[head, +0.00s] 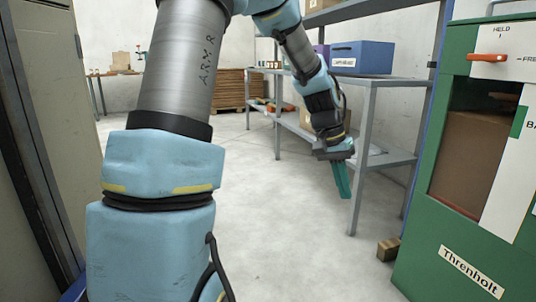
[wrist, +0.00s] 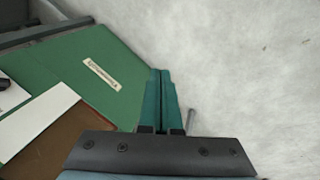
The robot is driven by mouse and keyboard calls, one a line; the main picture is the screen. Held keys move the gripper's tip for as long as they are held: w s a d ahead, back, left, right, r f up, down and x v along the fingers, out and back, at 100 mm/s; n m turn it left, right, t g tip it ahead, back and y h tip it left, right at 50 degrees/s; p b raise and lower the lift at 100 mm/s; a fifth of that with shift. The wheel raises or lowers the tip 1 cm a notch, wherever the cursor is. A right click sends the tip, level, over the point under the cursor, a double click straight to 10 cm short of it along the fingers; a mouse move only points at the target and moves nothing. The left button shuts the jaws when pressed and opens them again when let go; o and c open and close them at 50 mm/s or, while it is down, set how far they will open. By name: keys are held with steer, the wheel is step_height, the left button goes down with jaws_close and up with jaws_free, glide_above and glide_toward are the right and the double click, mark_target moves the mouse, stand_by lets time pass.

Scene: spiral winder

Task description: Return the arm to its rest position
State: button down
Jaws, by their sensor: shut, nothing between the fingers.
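My gripper (head: 342,181) hangs at the end of my arm in the head view, its teal fingers pointing down over the floor. In the wrist view my gripper (wrist: 161,72) shows its two teal fingers pressed together, with nothing between them. My arm rises on the left of the head view, bends over at the top and comes down toward the middle. The gripper appears beside the grey shelf and left of the green machine (head: 408,262), apart from the machine.
A grey metal shelf (head: 357,205) holds a blue bin (head: 376,58). A small brown block (head: 388,249) lies on the floor by the green machine, which has an orange handle (head: 487,57). A grey cabinet (head: 62,100) stands at left. The middle floor (head: 270,215) is clear.

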steer(key=s+a+f+n+t+y+p, duration=0.1)
steer(key=s+a+n+y, duration=0.2)
steer(key=a, duration=1)
steer(key=s+a+n+t+p, duration=0.25)
steer(key=s+a, duration=0.25)
steer(key=a, duration=0.8)
steer(key=w+p+v, duration=0.3)
steer(key=p+v, duration=1.5)
steer(key=w+d+r+p+v, duration=0.1)
steer(key=w+p+v, duration=0.3)
steer(key=p+v, duration=1.4)
steer(key=shift+w+d+r+g, duration=0.25)
steer(key=shift+w+d+g, duration=0.1)
steer(key=shift+w+d, duration=0.05)
steer(key=shift+n, duration=0.25)
